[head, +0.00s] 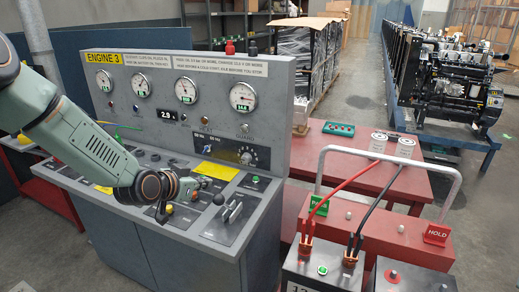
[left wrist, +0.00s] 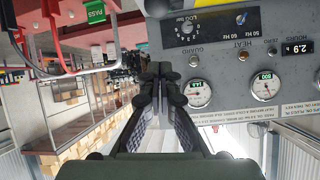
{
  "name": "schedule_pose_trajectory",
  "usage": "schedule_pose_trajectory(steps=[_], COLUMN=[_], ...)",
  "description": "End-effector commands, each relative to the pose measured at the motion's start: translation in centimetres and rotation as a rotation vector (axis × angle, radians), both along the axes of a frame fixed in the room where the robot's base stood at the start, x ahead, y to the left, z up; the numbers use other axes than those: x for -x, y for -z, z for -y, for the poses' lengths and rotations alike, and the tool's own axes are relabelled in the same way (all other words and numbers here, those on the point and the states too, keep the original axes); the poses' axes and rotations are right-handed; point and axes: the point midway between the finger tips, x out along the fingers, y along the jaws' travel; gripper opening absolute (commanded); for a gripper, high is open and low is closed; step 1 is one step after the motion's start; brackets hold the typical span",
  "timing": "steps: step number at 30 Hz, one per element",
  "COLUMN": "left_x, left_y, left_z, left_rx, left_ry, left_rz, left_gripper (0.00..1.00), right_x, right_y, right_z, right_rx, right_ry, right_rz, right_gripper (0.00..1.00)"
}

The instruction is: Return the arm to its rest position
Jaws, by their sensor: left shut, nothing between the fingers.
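My left arm comes in from the left in the head view, green with brown joints. My left gripper (head: 196,188) is over the control desk, above its sloped panel. In the left wrist view the left gripper (left wrist: 160,70) has its dark fingers together with nothing between them. The control desk (head: 130,75) is grey, with an "ENGINE 3" label and several round gauges on its upright panel. The gauges (left wrist: 199,93) also show in the left wrist view, which appears upside down. My right gripper is not in view.
Knobs, a yellow note and levers (head: 229,211) lie close around the gripper. To the right stand a red bench (head: 385,228) with PASS and HOLD signs and batteries with red and black leads. Engines (head: 450,85) line the back right.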

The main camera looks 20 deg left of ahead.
Motion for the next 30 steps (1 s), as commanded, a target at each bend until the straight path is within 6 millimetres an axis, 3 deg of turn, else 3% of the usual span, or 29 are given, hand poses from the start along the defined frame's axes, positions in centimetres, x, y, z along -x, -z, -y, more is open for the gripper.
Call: schedule_pose_trajectory(steps=[5, 8, 14, 18, 24, 30], left_x=[-0.1, 1.7, 7.3, 12.0, 19.4, 26.8], left_y=[0.0, 1.3, 10.6, 17.4, 26.2, 33.5], left_z=[-0.1, 1.3, 5.2, 7.5, 9.7, 11.1], left_rx=[0.044, 0.181, 0.281, 0.294, 0.267, 0.203], left_ry=[-0.032, -0.127, -0.218, -0.264, -0.317, -0.343], left_rz=[-0.002, -0.061, -0.252, -0.391, -0.579, -0.748], left_gripper=[0.0, 0.0, 0.0, 0.0, 0.0, 0.0], right_x=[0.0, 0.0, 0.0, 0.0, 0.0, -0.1], right_y=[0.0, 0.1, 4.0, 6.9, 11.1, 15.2], right_z=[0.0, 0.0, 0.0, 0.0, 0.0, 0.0], right_rx=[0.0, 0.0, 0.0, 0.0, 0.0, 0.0], right_ry=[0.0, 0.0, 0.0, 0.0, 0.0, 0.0], right_rz=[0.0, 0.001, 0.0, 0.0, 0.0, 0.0], right_gripper=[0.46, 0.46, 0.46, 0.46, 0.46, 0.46])
